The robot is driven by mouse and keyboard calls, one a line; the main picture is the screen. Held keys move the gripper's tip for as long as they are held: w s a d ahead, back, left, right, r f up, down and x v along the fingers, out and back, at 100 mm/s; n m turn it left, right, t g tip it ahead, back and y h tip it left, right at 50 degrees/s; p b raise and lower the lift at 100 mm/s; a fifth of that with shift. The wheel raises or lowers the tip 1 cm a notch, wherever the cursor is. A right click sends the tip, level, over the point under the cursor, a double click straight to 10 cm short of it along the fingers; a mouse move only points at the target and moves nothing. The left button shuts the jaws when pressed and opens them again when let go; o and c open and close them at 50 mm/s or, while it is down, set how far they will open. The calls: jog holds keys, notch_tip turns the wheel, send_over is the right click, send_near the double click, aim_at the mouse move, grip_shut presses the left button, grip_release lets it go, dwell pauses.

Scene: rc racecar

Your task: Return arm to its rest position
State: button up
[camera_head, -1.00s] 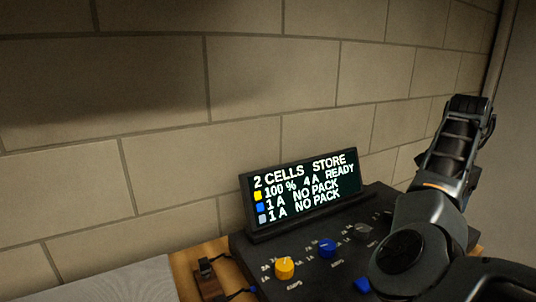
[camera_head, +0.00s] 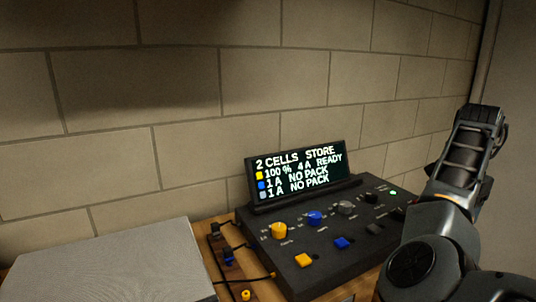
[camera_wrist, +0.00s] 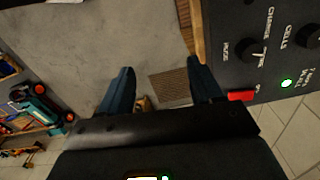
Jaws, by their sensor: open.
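My arm (camera_head: 450,210) rises along the right side of the head view, in front of the right end of a black charger console (camera_head: 375,248). My gripper (camera_wrist: 163,76) shows in the wrist view with its two dark fingers spread apart and nothing between them. The console also shows in the wrist view (camera_wrist: 285,60), to the right of the fingers, with a lit green lamp and a red button. The right finger appears close to the red button in the picture; whether they touch is unclear.
The console's display (camera_head: 297,172) reads 2 CELLS STORE, with yellow at 100% and READY. A grey panel (camera_head: 110,270) lies at the left. Connectors (camera_head: 228,256) with cables sit beside the console. A brick wall stands behind. A teal-and-red vehicle (camera_wrist: 42,105) shows at left in the wrist view.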

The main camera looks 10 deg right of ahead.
jog(key=s+d+f+n+t+h, duration=0.15)
jog(key=s+d+f+h, duration=0.25)
jog(key=f, duration=0.4)
jog(key=s+d+f+n+t+h, duration=0.1)
jog(key=s+d+f+n+h, duration=0.15)
jog(key=s+d+f, duration=0.35)
jog(key=s+a+f+n+t+h, duration=0.2)
jog(key=s+a+f+n+t, duration=0.25)
jog(key=s+a+f, duration=0.2)
jog(key=s+a+n+t+y, duration=0.5)
jog(key=s+a+n, duration=0.2)
jog(key=s+a, duration=1.05)
jog(key=s+a+r+t+y, duration=0.3)
jog(key=s+a+r, duration=0.8)
jog(key=s+r, duration=0.1)
jog(key=shift+a+r, duration=0.15)
jog(key=shift+a, duration=0.1)
